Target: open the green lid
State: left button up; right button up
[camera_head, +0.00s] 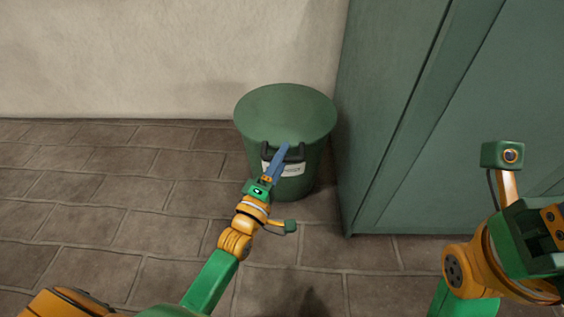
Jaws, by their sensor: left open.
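A green round bin stands on the floor with its flat green lid (286,108) down on top. A dark handle (268,150) sits at the lid's front edge, above a white label (290,169) on the bin's front. My left gripper (281,155) reaches in from below, its blue fingers at the handle and partly covering it and the label. It is open; I cannot tell whether the fingers touch the handle. My right arm is at the right edge, well away from the bin; its fingers do not show.
A tall green cabinet (420,120) stands close to the right of the bin. A pale wall (170,60) is behind. The brown tiled floor (100,190) to the left is clear.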

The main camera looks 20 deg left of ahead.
pick_arm(q)
grip_shut()
dwell(1.4)
